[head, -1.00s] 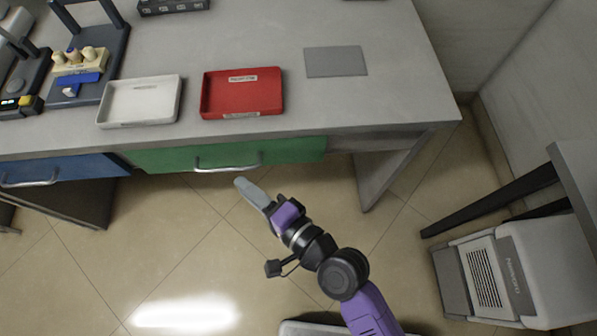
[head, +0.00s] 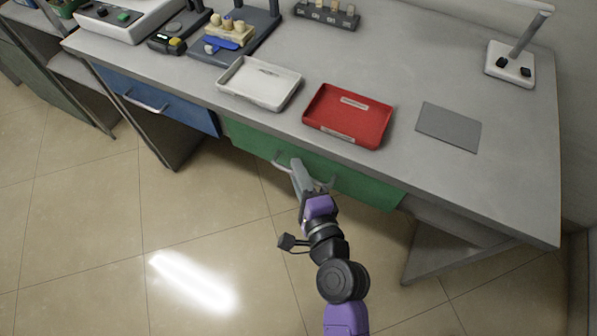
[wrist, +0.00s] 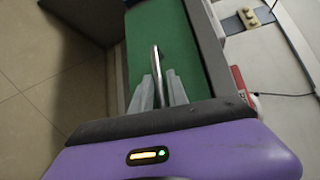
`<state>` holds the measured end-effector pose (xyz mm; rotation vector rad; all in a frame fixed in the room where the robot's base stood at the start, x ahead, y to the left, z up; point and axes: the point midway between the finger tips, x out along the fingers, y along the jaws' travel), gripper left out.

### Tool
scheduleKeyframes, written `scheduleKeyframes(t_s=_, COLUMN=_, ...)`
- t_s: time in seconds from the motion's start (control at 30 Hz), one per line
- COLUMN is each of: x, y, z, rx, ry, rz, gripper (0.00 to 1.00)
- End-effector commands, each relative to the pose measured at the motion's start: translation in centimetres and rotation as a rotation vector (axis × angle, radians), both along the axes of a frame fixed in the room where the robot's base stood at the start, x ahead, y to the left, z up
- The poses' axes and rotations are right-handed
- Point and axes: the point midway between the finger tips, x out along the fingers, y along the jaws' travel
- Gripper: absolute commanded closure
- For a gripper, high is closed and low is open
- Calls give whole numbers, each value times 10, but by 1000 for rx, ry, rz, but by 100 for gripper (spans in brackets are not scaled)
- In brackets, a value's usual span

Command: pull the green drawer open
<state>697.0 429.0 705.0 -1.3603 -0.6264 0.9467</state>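The green drawer (head: 365,188) sits under the front edge of the grey worktop, its front close beneath that edge with no gap visible. Its metal bar handle (head: 281,163) is partly hidden behind my gripper (head: 296,165) in the head view. In the wrist view, the green front (wrist: 185,45) lies ahead and the handle (wrist: 156,58) runs between my two grey fingers. My gripper (wrist: 159,77) is open, with a finger on each side of the bar and small gaps showing. Whether either finger touches the bar is unclear.
A blue drawer (head: 160,98) is to the left of the green one. A red tray (head: 347,116), a white tray (head: 259,83) and a grey mat (head: 449,127) lie on the worktop (head: 400,80). The tiled floor (head: 190,220) before the drawers is clear.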

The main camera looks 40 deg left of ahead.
Motion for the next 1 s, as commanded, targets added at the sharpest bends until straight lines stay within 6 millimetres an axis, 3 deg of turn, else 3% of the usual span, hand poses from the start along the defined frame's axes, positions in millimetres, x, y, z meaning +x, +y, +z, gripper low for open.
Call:
scheduleKeyframes(t_s=0.13, x=0, y=0, z=0, rx=0, ry=0, rz=0, gripper=82)
scheduleKeyframes(t_s=0.23, x=0, y=0, z=0, rx=0, ry=0, rz=0, gripper=100)
scheduleKeyframes(t_s=1.0, x=0, y=0, z=0, rx=-1, ry=1, rz=0, gripper=100)
